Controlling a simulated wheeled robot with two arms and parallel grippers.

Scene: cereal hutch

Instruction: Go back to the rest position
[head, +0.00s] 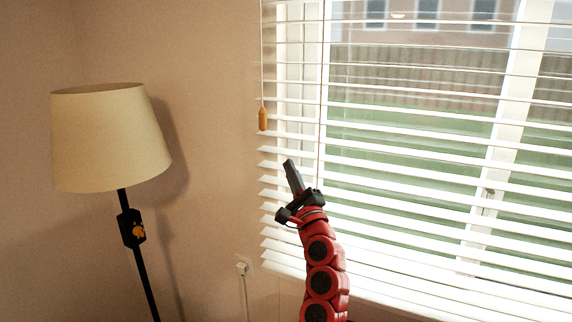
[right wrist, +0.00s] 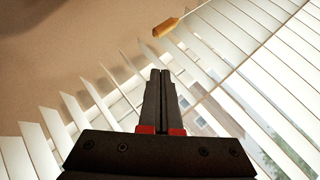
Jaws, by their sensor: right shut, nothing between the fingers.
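My right gripper (head: 289,165) is raised in front of the window blinds in the head view, at the end of my red arm. In the right wrist view my right gripper (right wrist: 160,72) has its two dark fingers together with nothing between them. My left gripper is in neither view.
White slatted blinds (head: 420,165) cover the window behind my right arm. An orange cord pull (head: 263,118) hangs at their left edge; it also shows in the right wrist view (right wrist: 166,27). A floor lamp (head: 110,140) stands at left. A white plug (head: 242,268) is on the wall.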

